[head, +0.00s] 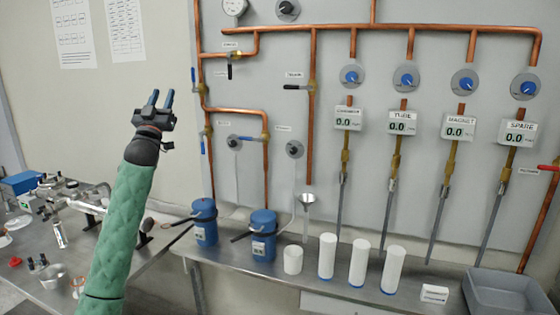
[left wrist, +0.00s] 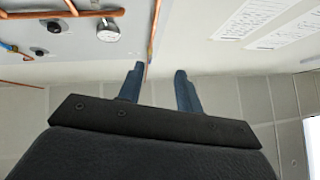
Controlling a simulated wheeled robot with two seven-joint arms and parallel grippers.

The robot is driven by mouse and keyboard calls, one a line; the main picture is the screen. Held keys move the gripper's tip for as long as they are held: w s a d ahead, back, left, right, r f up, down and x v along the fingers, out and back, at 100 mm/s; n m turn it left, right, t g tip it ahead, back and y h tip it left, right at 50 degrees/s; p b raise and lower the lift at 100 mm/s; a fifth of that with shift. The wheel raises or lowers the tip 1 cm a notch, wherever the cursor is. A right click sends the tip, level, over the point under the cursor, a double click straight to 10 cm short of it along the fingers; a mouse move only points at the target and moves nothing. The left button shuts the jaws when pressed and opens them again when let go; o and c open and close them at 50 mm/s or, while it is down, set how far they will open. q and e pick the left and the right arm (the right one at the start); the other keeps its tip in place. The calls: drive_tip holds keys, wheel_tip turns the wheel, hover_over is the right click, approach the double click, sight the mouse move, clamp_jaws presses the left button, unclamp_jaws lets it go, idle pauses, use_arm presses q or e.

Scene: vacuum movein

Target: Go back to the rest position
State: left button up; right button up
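My left arm comes up from the bottom left in the head view, in a green sleeve. Its gripper (head: 160,98) points upward in front of the bare wall, left of the copper pipes. Its two blue fingers are apart with nothing between them. The left wrist view also shows the open fingers (left wrist: 158,88), with the wall and ceiling behind them. My right gripper is not in either view.
A grey panel with copper pipes (head: 235,109), blue knobs and several digital readouts fills the right. Below it, a metal bench (head: 240,268) holds two blue containers (head: 203,222), white cylinders (head: 358,262) and a grey bin (head: 505,292). Glassware and a blue box (head: 20,184) stand at left.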

use_arm(q)
wheel_tip(320, 180, down, 6)
drive_tip(key=w+a+n+g+y, duration=0.1)
drive_tip(key=w+a+g+y, duration=0.15)
drive_tip(key=g+y, duration=0.25)
drive_tip(key=s+d+f+m+g+h, duration=0.1)
drive_tip(key=s+d+f+g, duration=0.55)
drive_tip(key=f, duration=0.85)
drive_tip(key=s+d+f+g, duration=0.25)
drive_tip(key=s+f, duration=0.75)
drive_tip(key=f, duration=0.5)
drive_tip(key=s+d+f+m+g+h, duration=0.1)
drive_tip(key=s+d+f+g, duration=0.2)
drive_tip(key=s+d+f, duration=0.8)
drive_tip(key=s+d+f+g+h, duration=0.1)
drive_tip(key=s+f+g, duration=0.7)
drive_tip(key=s+f, duration=2.5)
drive_tip(key=shift+s, duration=1.25)
